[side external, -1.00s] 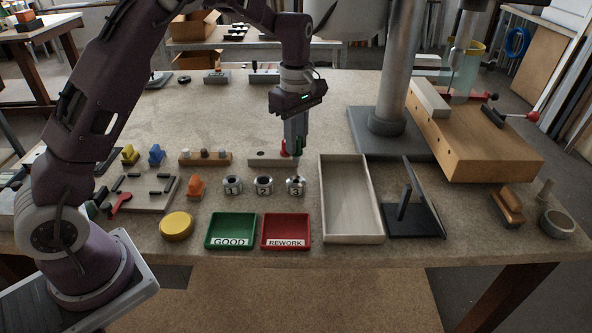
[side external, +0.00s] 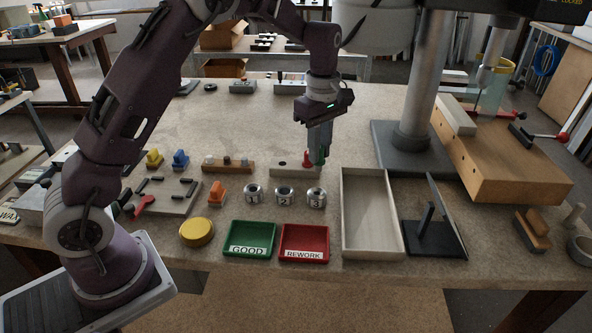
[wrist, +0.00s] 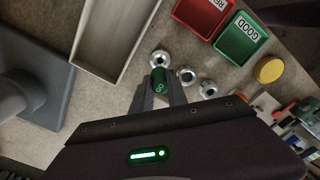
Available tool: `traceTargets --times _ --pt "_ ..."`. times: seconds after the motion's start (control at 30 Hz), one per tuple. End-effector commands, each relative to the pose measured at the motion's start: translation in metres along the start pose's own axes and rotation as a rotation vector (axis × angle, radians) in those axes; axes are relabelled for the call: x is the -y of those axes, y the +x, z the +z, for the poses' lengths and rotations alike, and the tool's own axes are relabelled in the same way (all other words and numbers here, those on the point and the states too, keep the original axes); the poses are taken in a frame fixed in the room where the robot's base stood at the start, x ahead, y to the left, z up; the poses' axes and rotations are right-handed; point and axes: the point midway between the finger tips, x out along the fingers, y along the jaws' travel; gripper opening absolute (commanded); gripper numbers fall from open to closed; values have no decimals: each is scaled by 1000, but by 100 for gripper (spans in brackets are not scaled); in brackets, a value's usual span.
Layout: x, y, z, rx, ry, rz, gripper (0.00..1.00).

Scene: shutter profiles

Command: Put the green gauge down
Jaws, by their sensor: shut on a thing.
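The green gauge (side external: 321,157) is held between the fingers of my gripper (side external: 318,150), above the bench. In the wrist view, the gauge (wrist: 159,84) shows between the two fingertips (wrist: 160,96), with lettering on its end. A red gauge (side external: 307,159) stands upright in the pale block (side external: 284,171), just left of my gripper in the side view. Metal rings 1 (side external: 253,194), 2 (side external: 285,196) and 3 (side external: 316,198) stand in a row nearer the camera. Ring 3 (wrist: 160,59) appears just beyond the green gauge in the wrist view. The gauge's lower end is not clear.
A green GOOD tray (side external: 250,239) and a red REWORK tray (side external: 304,242) lie at the front. A long pale tray (side external: 370,212) and a dark tilted stand (side external: 434,226) are to the right. A thick metal column (side external: 416,100) rises behind them.

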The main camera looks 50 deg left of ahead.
Motion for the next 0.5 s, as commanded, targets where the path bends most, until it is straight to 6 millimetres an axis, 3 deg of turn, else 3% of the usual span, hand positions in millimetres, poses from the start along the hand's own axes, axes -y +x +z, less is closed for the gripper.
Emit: traceTargets --times 0.37,0.5 --pt "0 0 -1 0 -1 0 0" --pt "-7 -2 -30 -1 -7 2 0"
